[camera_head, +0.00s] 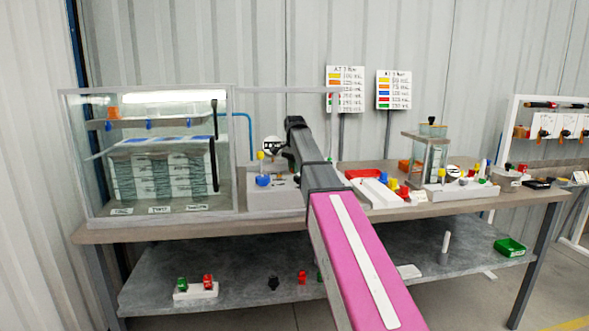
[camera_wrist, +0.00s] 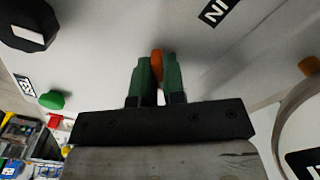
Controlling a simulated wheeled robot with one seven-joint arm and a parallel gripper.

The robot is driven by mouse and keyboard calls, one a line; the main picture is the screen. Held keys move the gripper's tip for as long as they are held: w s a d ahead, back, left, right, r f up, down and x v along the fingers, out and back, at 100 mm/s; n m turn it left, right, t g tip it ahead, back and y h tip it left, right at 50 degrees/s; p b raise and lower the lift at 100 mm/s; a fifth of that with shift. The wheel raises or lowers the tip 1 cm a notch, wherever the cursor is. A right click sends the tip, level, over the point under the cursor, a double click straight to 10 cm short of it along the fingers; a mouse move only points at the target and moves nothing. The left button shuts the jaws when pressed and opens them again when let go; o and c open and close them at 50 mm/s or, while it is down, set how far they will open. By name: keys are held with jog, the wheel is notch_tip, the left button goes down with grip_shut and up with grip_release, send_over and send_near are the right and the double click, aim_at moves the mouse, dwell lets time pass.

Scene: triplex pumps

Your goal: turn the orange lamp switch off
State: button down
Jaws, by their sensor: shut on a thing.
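In the wrist view, an orange switch (camera_wrist: 157,58) stands out from a pale panel (camera_wrist: 105,50). My gripper (camera_wrist: 157,74) has its two green fingers on either side of the switch, closed on it. Only the switch's narrow upper part shows between the fingertips; the rest is hidden, and I cannot tell its on or off position. In the head view, my arm reaches over the bench toward the grey pump unit (camera_head: 275,201) beside the glass tank, and it hides the gripper and switch.
Near the fingers are a black knob (camera_wrist: 28,22), a green button (camera_wrist: 53,100), another orange part (camera_wrist: 309,66) and a round gauge rim (camera_wrist: 285,125). In the head view, a glass tank (camera_head: 228,205) stands left on the bench (camera_head: 150,232), and colored valves (camera_head: 404,191) are to the right.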

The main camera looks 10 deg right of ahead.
jog(key=n, duration=0.5)
jog(key=shift+n, duration=2.5)
jog(key=c, duration=1.2)
grip_release()
